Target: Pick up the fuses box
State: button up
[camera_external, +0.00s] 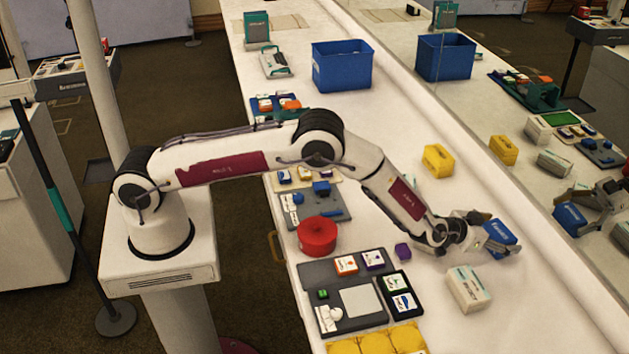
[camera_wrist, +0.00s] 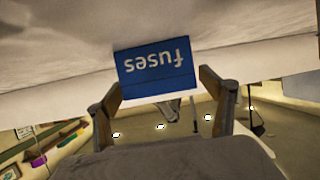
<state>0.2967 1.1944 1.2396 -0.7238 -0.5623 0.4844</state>
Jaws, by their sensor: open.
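The fuses box (camera_external: 500,232) is a small blue box on the white counter, right of my arm's end. My gripper (camera_external: 493,236) is open at the box. In the wrist view the two fingers of my gripper (camera_wrist: 160,88) stand apart, one on each side of the box. I cannot tell whether either finger touches it.
A cream box (camera_external: 468,289) lies just in front of my gripper, and a yellow box (camera_external: 438,161) stands behind it. A small purple block (camera_external: 403,251), red round container (camera_external: 317,237) and grey tray (camera_external: 340,314) lie left. A blue bin (camera_external: 343,66) stands farther back. A mirror-like panel edges the counter's right side.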

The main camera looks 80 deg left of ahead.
aim_at(500, 231)
jog(key=c, duration=1.3)
jog(key=shift+r, duration=0.2)
jog(key=shift+r, duration=4.85)
